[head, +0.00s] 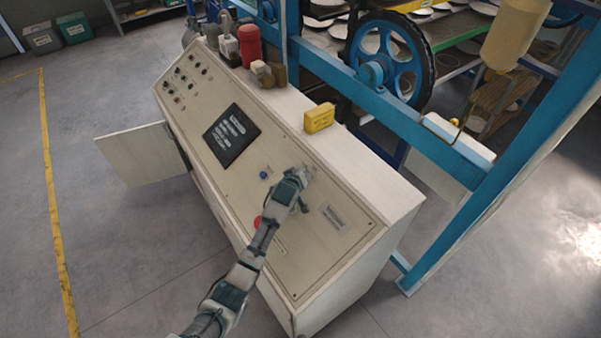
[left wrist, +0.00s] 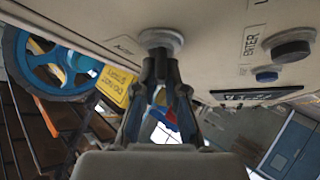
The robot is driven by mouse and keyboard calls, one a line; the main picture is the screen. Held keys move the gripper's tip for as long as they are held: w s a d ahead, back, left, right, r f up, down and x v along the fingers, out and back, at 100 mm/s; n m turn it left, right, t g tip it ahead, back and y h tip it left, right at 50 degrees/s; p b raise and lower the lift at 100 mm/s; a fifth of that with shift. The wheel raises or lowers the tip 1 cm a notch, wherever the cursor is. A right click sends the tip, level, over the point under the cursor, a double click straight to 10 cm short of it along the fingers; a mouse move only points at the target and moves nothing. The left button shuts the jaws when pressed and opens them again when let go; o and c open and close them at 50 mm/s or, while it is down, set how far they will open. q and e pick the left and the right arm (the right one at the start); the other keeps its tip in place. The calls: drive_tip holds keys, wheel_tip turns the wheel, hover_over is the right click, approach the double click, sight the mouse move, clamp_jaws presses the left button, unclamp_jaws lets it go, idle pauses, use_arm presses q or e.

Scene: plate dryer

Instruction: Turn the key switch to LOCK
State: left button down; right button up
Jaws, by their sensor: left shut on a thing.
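The key switch has a round grey base (left wrist: 161,40) on the beige control panel (head: 300,248). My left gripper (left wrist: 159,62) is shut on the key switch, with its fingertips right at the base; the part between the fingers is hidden. In the head view my left gripper (head: 306,173) reaches the upper right part of the sloping panel and covers most of the switch. A small label (left wrist: 126,46) sits beside the base, too blurred to read surely. I cannot tell which position the switch is in. My right gripper is in neither view.
A blue button (head: 265,174), a red button (head: 257,222) partly behind my arm, and a dark screen (head: 231,135) are on the panel. A yellow sign block (head: 319,118) stands on the cabinet top. A blue frame with a wheel (head: 388,62) rises behind; a cabinet door (head: 140,154) hangs open.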

use_arm(q)
drive_tip(key=shift+s+f, duration=0.2)
drive_tip(key=shift+f, duration=0.3)
drive_tip(key=c, duration=1.2)
unclamp_jaws()
drive_tip(key=shift+a, duration=0.1)
drive_tip(key=shift+c, duration=0.2)
drive_tip(key=shift+w, duration=0.1)
drive_tip(key=shift+r, duration=0.15)
drive_tip(key=v, duration=1.2)
drive_tip(key=shift+w, duration=0.15)
drive_tip(key=shift+r, duration=0.1)
